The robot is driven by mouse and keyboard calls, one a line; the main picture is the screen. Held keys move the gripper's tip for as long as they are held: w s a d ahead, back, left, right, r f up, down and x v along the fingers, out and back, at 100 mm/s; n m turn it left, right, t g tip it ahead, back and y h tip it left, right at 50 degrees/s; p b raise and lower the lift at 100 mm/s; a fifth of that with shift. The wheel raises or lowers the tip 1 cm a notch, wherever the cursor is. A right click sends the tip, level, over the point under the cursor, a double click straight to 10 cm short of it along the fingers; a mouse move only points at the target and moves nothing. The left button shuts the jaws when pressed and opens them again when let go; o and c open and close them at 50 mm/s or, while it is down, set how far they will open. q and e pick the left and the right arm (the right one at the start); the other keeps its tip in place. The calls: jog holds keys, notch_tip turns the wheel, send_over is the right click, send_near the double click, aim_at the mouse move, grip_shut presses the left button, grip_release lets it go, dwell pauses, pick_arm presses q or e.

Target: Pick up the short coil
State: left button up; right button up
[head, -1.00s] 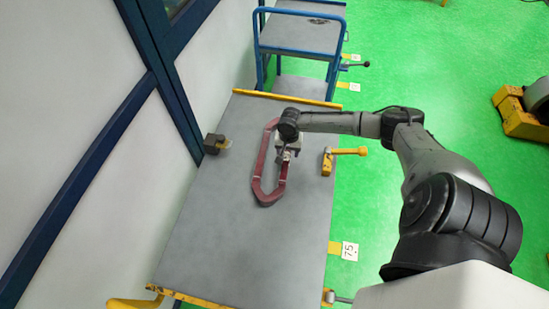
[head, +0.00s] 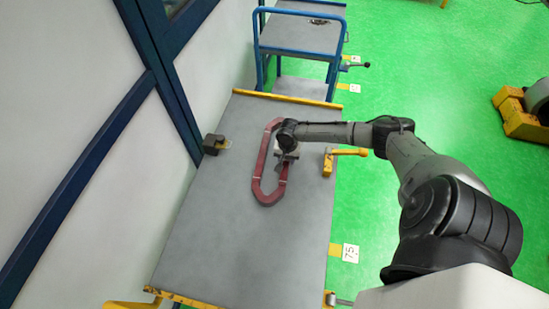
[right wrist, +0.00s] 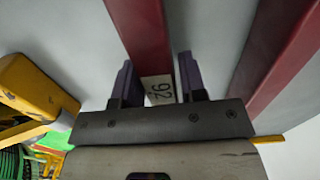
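A dark red elongated coil (head: 256,170), a closed loop, lies flat on the grey table (head: 225,235). My right gripper (head: 283,163) is down at the coil's right long side and hides part of it. In the right wrist view one side of the coil (right wrist: 138,30) runs between the two fingers (right wrist: 159,80). The coil's other side (right wrist: 285,55) is at the right of that view. My left gripper is not in view.
A yellow clamp-like part (head: 328,163) stands at the table's right edge, close to my right gripper. A small dark block (head: 212,143) is at the left edge by the wall. A blue-framed cart (head: 300,35) stands beyond the table. The near part of the table is clear.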

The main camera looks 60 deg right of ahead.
grip_shut()
jog(key=shift+r, duration=0.2)
dwell(0.4)
